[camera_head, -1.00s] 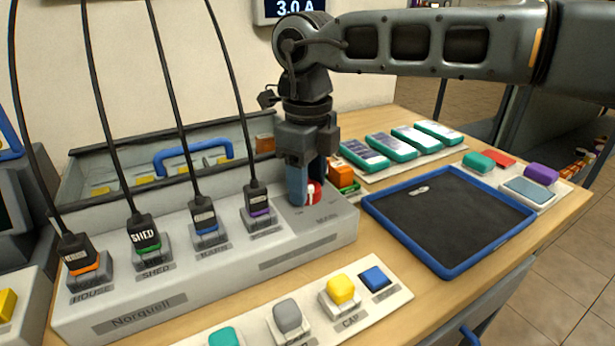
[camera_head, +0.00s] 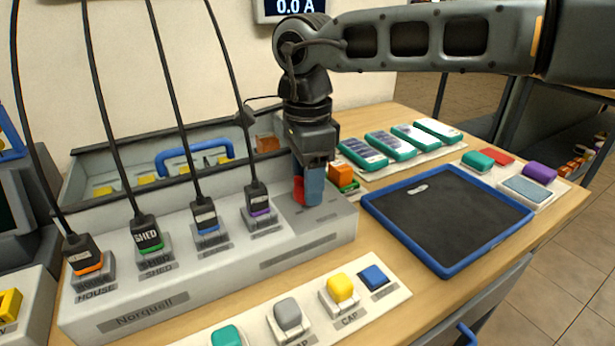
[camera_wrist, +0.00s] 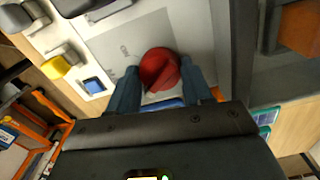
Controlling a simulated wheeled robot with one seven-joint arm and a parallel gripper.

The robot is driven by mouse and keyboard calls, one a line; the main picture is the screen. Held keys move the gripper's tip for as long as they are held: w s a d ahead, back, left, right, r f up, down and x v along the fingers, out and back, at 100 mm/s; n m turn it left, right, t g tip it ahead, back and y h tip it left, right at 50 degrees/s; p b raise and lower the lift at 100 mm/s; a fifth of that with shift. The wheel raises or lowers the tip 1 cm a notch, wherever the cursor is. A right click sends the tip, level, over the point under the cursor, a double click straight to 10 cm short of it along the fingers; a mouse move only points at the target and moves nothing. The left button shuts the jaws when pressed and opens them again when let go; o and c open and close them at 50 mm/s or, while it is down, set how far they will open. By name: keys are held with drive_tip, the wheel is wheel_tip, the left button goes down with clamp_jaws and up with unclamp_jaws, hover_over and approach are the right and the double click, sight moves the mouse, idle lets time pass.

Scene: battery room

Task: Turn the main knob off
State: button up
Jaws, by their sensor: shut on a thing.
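The red main knob (camera_head: 299,190) is on the right end of the grey Norquell power unit (camera_head: 219,252). In the head view it is mostly hidden behind my gripper (camera_head: 308,198), which points straight down over it. In the wrist view the knob (camera_wrist: 160,70) sits between the two blue fingers of my gripper (camera_wrist: 162,84), which are shut on it. The display (camera_head: 293,9) on the wall reads 0.0 A.
Several black plugs with cables stand in the unit left of my gripper, the nearest with a purple band (camera_head: 258,199). A blue-rimmed tray (camera_head: 443,270) lies to the right. A strip with coloured caps (camera_head: 398,296) lies in front. A toolbox with a blue handle (camera_head: 194,156) stands behind.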

drive_tip(key=shift+r+n, duration=0.1)
drive_tip(key=shift+n, duration=0.7)
drive_tip(key=o, duration=1)
drive_tip(key=shift+o, duration=0.2)
wheel_tip(320, 180, up, 8)
drive_tip(key=shift+f, duration=0.15)
